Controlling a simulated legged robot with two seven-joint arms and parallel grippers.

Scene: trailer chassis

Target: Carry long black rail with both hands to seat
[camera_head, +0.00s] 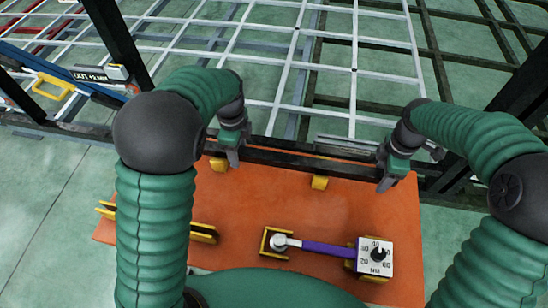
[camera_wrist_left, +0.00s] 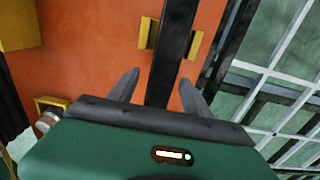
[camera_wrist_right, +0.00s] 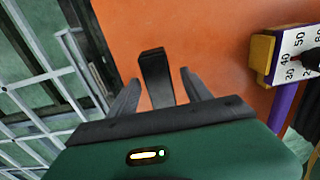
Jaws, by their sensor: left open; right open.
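The long black rail (camera_head: 290,160) lies along the far edge of the orange table, on yellow supports (camera_head: 319,182). My left gripper (camera_head: 233,157) is open over the rail toward its left part; in the left wrist view the rail (camera_wrist_left: 172,60) runs between the open fingers (camera_wrist_left: 165,88). My right gripper (camera_head: 388,178) is open at the rail's right end; in the right wrist view that end (camera_wrist_right: 155,75) shows between the fingers (camera_wrist_right: 158,88). I cannot tell whether any finger touches the rail. I cannot make out which part is the seat.
The orange table (camera_head: 340,215) carries a purple-handled wrench (camera_head: 325,247) in a yellow holder and a white dial box (camera_head: 375,257). A white grid frame (camera_head: 290,62) and dark beams lie beyond. Dark posts (camera_head: 112,40) stand left and right. A blue bench with a yellow-handled tool (camera_head: 55,88) is far left.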

